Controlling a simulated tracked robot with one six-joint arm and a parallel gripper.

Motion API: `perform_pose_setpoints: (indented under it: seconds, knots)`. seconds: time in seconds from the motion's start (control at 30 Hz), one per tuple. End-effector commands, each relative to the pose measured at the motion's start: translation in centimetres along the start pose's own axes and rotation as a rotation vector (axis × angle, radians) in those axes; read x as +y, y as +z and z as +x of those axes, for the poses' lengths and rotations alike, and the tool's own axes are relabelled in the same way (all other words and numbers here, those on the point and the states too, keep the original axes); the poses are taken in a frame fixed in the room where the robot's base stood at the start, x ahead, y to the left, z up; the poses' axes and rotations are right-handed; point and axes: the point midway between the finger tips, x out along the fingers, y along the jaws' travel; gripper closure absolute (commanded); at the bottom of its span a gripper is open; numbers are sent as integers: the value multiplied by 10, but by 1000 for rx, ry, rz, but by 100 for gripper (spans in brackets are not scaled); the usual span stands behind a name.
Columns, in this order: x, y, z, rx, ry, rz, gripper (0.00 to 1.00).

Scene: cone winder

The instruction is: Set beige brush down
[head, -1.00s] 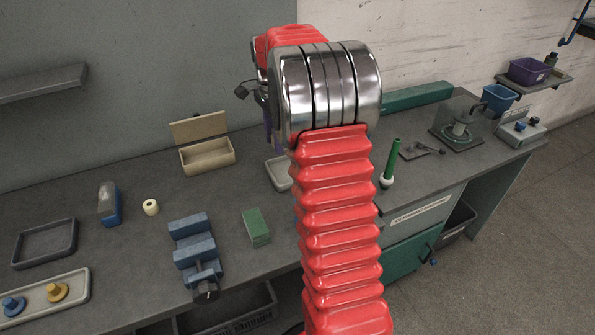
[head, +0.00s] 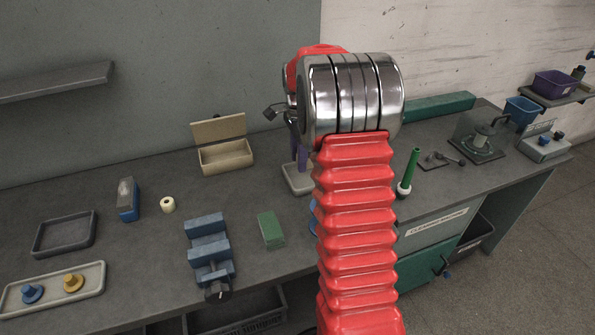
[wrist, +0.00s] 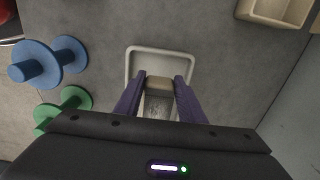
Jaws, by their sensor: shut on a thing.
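My gripper (wrist: 160,98) has purple fingers and is shut on the beige brush (wrist: 159,82), with a beige end and a greyish lower part between the fingers. In the wrist view the brush is over the near part of a pale shallow tray (wrist: 130,66); I cannot tell whether it touches the tray floor. In the head view a purple finger (head: 303,155) points down over the same tray (head: 294,184). My arm hides the brush and part of the tray there.
An open beige box (head: 225,158) stands left of the tray. A blue spool (wrist: 42,64) and a green spool (wrist: 66,105) lie left of the tray in the wrist view.

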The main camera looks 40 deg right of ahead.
Motion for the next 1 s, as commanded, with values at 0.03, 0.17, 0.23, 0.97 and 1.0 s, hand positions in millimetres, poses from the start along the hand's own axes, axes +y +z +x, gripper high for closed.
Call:
perform_pose_setpoints:
  seconds: [0.03, 0.17, 0.23, 0.97, 1.0]
  knots:
    - [0, 0, 0, 0, -1, 0, 90]
    - [0, 0, -1, 0, -1, 0, 90]
    - [0, 0, 0, 0, -1, 0, 90]
    - [0, 0, 49, 0, -2, -1, 90]
    - [0, 1, 49, 0, -1, -1, 90]
